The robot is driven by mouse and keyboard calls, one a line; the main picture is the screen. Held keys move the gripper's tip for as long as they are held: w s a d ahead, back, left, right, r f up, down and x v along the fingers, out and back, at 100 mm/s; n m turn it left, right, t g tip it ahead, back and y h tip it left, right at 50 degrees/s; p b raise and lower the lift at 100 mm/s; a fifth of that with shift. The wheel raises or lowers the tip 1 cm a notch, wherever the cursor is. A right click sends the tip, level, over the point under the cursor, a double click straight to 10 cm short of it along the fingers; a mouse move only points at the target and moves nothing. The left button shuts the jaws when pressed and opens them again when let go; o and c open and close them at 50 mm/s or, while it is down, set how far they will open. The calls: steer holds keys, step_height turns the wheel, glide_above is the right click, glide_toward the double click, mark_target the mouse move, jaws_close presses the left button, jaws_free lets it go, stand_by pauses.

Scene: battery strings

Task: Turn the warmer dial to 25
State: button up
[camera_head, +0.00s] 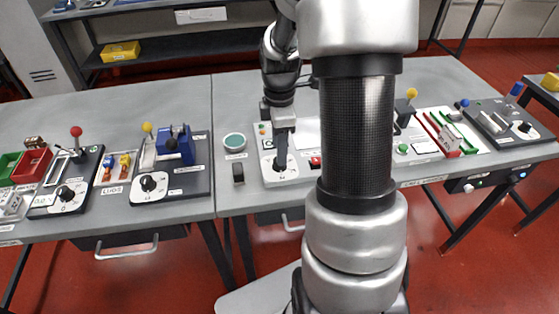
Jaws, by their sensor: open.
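My gripper (281,163) points down at the white control panel in the middle of the bench. Its dark fingers are at a dial on a round white dial plate (271,173); the fingers hide most of the knob. I see the fingers nearly edge-on, and they are open. I cannot tell whether they touch the knob, or what the dial reads. Similar black dials sit on other panels: one at far left (65,193), one left of centre (148,182) and one at far right (525,127). The labels are too small to read, so I cannot tell which dial is the warmer's.
A green round pad (235,142) and a black switch (238,172) lie left of my gripper. A red button (315,162) is close on its right. A red-knobbed lever (76,132) and a blue device (175,145) stand farther left. My arm hides the panel's right part.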

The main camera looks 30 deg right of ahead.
steer(key=shift+f, duration=0.1)
steer(key=shift+f+b, duration=1.15)
steer(key=shift+f, duration=0.5)
steer(key=c, duration=0.9)
steer(key=n+p, duration=0.1)
steer(key=n, duration=0.1)
steer(key=n+p, duration=0.1)
steer(key=n, duration=0.1)
steer(key=shift+r, duration=0.3)
steer(key=shift+f+n, duration=0.25)
steer(key=shift+n, duration=0.65)
steer(key=shift+p, duration=0.3)
